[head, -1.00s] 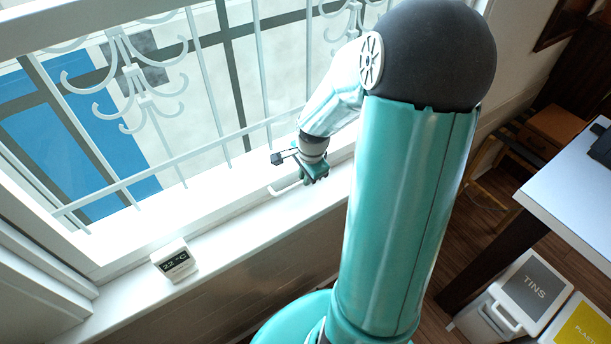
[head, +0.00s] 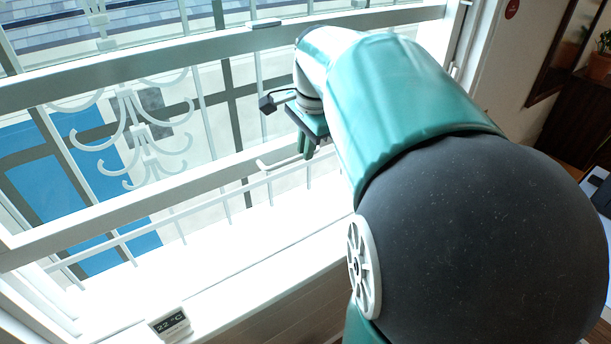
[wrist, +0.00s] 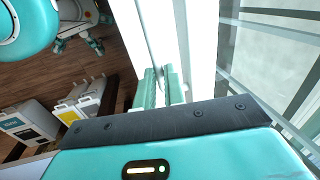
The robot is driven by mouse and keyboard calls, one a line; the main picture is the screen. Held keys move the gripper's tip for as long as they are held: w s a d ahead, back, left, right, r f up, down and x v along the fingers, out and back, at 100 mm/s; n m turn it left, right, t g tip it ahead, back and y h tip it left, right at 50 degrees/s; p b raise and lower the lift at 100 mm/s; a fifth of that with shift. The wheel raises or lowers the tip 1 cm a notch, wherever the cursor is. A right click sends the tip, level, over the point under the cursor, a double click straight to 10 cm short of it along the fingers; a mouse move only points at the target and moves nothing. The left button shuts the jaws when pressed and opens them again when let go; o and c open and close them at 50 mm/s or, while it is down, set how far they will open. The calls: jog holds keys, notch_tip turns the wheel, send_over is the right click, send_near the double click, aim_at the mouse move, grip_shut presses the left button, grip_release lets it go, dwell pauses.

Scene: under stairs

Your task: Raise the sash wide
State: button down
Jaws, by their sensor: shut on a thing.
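The white window sash (head: 100,221) is partly raised, its bottom rail well above the sill (head: 240,296) with an open gap beneath. A white bar handle (head: 276,165) sticks out from the rail. My gripper (head: 305,150) is at the right end of this handle and is shut on it. In the wrist view my gripper (wrist: 162,88) has its green fingers close together against the white rail; the handle between them is mostly hidden.
White scrolled bars (head: 145,145) stand outside the window. A small temperature display (head: 170,323) sits on the sill at the left. Bins (wrist: 32,122) stand on the wooden floor in the wrist view.

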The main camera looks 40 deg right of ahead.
notch_tip(320, 180, up, 5)
dwell(0.4)
jog(key=c, duration=1.5)
grip_release()
notch_tip(320, 180, up, 14)
jog(key=s, duration=0.2)
jog(key=shift+s+f, duration=0.25)
jog(key=shift+a, duration=0.1)
jog(key=s+a+f+n+t, duration=0.1)
jog(key=s+a+f+n, duration=0.4)
jog(key=a+f+n, duration=0.4)
jog(key=s+a+f+n+t, duration=0.2)
jog(key=s+a+f+n, duration=0.3)
jog(key=a+f+n, duration=0.4)
notch_tip(320, 180, down, 5)
jog(key=shift+a+f+n, duration=0.2)
jog(key=shift+a+n, duration=0.1)
jog(key=shift+a, duration=0.45)
